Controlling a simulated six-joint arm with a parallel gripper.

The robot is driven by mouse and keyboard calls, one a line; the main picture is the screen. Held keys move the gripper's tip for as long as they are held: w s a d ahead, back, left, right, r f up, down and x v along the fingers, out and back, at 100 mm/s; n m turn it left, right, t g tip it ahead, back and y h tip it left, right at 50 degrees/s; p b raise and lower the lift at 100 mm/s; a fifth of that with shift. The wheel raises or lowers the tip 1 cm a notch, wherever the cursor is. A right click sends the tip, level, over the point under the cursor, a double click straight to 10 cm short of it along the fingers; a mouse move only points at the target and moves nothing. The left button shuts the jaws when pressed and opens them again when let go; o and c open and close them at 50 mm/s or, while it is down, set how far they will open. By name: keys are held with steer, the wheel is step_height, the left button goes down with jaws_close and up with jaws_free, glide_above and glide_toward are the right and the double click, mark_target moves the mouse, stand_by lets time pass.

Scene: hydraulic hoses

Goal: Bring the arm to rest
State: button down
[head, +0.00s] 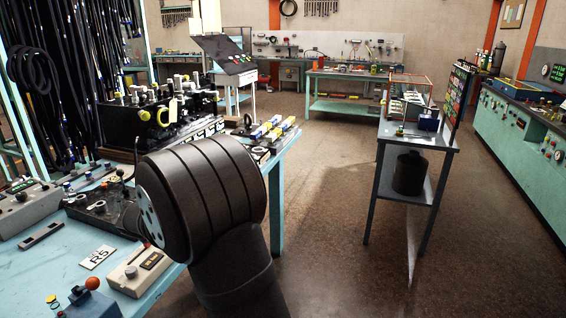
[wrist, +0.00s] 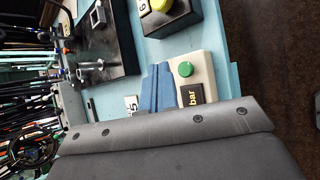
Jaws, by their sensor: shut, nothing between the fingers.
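In the wrist view, my gripper (wrist: 158,68) shows as two blue fingers side by side, tips together, with nothing between them. The grey housing below them fills the lower part of that view. The fingers appear over the blue workbench, beside a pale box with a green knob (wrist: 186,69) and a "bar" label. I cannot tell the height of the fingertips above the bench. In the head view, a thick dark link of my arm stands at the bench's right edge; my gripper does not show there.
The blue workbench (head: 60,250) carries a pale knob box (head: 138,271), an R5 card (head: 97,257) and a black valve block (head: 160,120). Hoses (head: 70,70) hang at the back left. A small cart table (head: 420,142) stands at right. The floor between is clear.

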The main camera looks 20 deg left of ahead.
step_height(320, 180, up, 6)
steer(key=shift+r, duration=0.15)
stand_by(0.4)
